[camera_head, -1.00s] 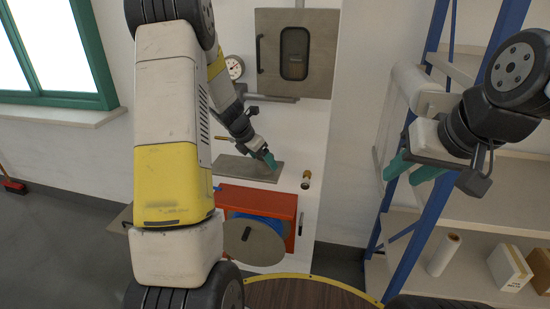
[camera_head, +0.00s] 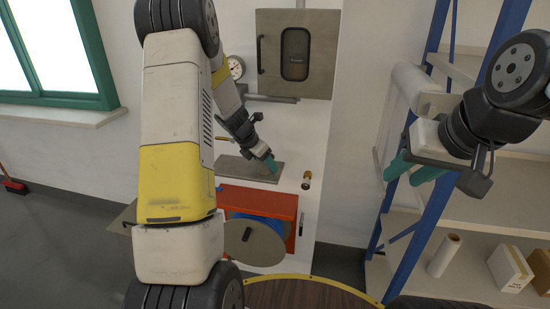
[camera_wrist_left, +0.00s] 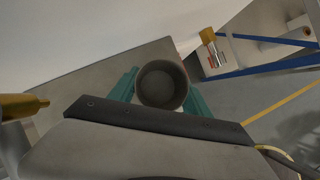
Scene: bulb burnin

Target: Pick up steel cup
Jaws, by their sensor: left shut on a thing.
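The steel cup (camera_wrist_left: 162,84) is a round, dark grey cup seen from above in the left wrist view, its opening facing the camera. It sits between the teal fingers of my left gripper (camera_wrist_left: 161,95), which is shut on it. In the head view my left gripper (camera_head: 271,164) is low over the grey plate (camera_head: 238,168). The cup cannot be made out there, and whether it touches the plate is unclear. My right gripper (camera_head: 412,171) is at the right, with its teal fingers apart and nothing between them.
Below is a red box (camera_head: 262,201) with a round grey lid (camera_head: 254,246) in front. A grey cabinet (camera_head: 292,54) and a gauge (camera_head: 236,67) are on the wall. Blue-framed shelving (camera_head: 402,228) is at the right.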

